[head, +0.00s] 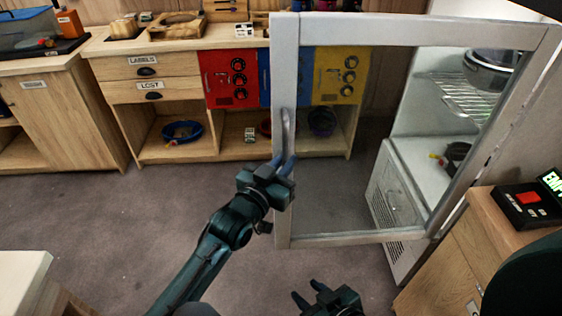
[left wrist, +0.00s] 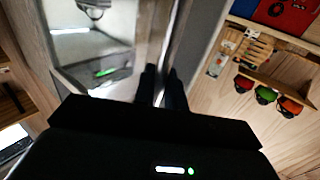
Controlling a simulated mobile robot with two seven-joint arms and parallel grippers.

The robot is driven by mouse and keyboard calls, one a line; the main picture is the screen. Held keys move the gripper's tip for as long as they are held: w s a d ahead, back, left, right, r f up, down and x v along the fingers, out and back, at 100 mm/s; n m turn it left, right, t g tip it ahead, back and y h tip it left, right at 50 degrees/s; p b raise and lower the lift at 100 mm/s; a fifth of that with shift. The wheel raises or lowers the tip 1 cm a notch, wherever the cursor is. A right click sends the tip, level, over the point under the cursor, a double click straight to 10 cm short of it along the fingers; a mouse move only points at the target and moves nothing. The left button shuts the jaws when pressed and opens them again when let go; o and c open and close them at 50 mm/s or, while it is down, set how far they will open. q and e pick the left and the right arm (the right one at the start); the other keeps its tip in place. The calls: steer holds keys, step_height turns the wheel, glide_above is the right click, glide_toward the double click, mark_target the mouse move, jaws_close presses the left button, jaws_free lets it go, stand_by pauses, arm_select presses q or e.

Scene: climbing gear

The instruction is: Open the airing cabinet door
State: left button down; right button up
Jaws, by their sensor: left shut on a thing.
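The airing cabinet (head: 405,195) is a white cabinet at the right of the head view. Its glass door with a pale frame (head: 350,237) stands swung open, and a wire shelf shows inside the cabinet. The upright grey handle (head: 287,130) is on the door's left frame bar. My left gripper (head: 283,166) is shut on the lower part of the handle. In the left wrist view its dark fingers (left wrist: 162,88) are at the door's edge. My right gripper (head: 313,295) is low in the head view, open and empty, apart from the door.
A wooden counter with drawers (head: 155,92) and open shelves stands at the back. Red, blue and yellow panels (head: 231,79) show there. A wooden unit with a black display box (head: 530,206) is at the right. Grey floor (head: 120,215) lies clear at the left.

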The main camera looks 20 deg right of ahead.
arm_select(q)
steer(key=shift+s+d+r, duration=0.15)
steer(key=shift+s+d, duration=0.05)
steer(key=shift+d, duration=0.05)
steer(key=c, duration=1.6)
jaws_free()
steer(key=shift+o, duration=0.3)
steer(key=shift+a, duration=0.1)
steer(key=v, duration=1.3)
steer(key=shift+b, duration=0.35)
steer(key=shift+a, duration=0.1)
